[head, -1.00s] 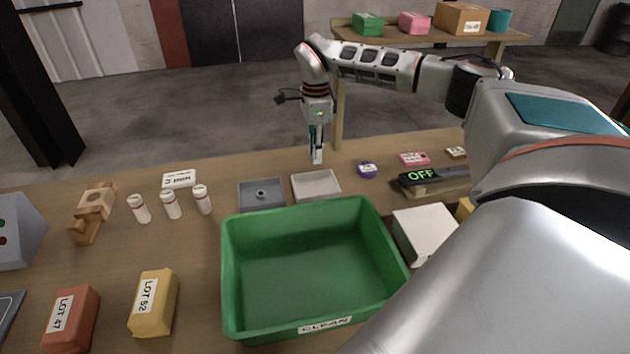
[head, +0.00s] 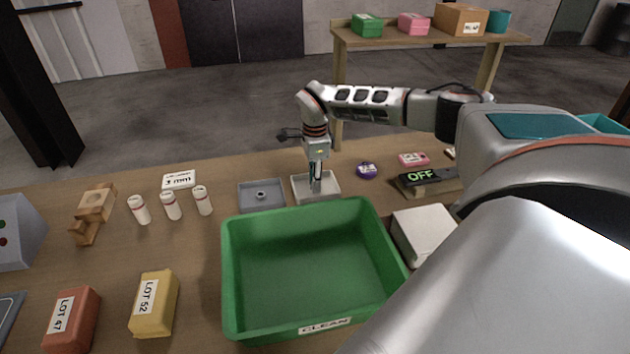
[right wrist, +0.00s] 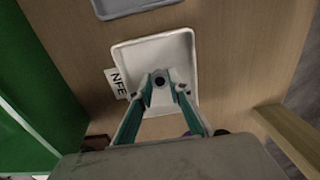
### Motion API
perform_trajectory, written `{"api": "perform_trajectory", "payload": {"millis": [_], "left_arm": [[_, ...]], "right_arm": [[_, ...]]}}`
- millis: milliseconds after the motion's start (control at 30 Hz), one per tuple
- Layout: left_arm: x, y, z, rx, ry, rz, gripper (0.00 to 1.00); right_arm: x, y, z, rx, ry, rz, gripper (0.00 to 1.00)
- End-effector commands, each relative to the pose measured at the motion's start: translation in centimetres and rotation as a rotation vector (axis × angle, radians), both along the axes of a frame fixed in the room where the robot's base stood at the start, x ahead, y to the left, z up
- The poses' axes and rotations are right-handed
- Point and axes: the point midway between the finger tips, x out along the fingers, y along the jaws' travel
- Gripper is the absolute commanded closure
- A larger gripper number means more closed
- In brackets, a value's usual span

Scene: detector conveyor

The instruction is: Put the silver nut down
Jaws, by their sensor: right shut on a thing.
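My right gripper (head: 315,190) points down into the pale tray (head: 331,187), behind the green bin. In the right wrist view its two teal-sided fingers (right wrist: 166,84) close together over the tray floor, and the pale tray (right wrist: 184,50) surrounds the tips. It is shut on the silver nut (right wrist: 160,77), a small grey piece with a dark centre at the fingertips. In the head view the fingers hide the nut. I cannot tell whether the nut touches the tray floor. My left gripper is not in view.
A grey tray (head: 246,200) with a small round piece (head: 261,194) sits just left. The green bin (head: 232,280) is in front. Several white bottles (head: 171,206) stand left.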

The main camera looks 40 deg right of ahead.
Motion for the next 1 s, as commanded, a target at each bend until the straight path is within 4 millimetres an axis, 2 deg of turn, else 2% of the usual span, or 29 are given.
{"api": "perform_trajectory", "payload": {"millis": [167, 200, 233, 267, 667, 767, 1000], "left_arm": [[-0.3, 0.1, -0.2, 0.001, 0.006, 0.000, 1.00], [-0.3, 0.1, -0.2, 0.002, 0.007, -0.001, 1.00], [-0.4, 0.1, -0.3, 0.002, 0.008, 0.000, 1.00], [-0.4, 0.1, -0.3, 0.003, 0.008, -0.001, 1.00], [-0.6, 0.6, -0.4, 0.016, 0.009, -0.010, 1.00], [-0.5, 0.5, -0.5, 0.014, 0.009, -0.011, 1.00], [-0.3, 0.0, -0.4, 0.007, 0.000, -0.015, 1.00]], "right_arm": [[0.0, 0.0, -0.3, 0.000, 0.001, 0.000, 1.00], [0.0, 0.0, -0.3, 0.000, 0.000, 0.000, 0.74], [0.0, 0.0, -0.3, 0.000, 0.000, 0.000, 0.66], [0.0, 0.0, -0.3, 0.000, 0.000, 0.000, 0.65], [0.0, 0.0, 0.2, 0.000, -0.001, 0.000, 0.65], [0.1, 0.0, 1.4, 0.000, -0.004, 0.000, 0.65], [0.1, -0.1, 6.2, 0.000, -0.004, 0.000, 0.65]]}}
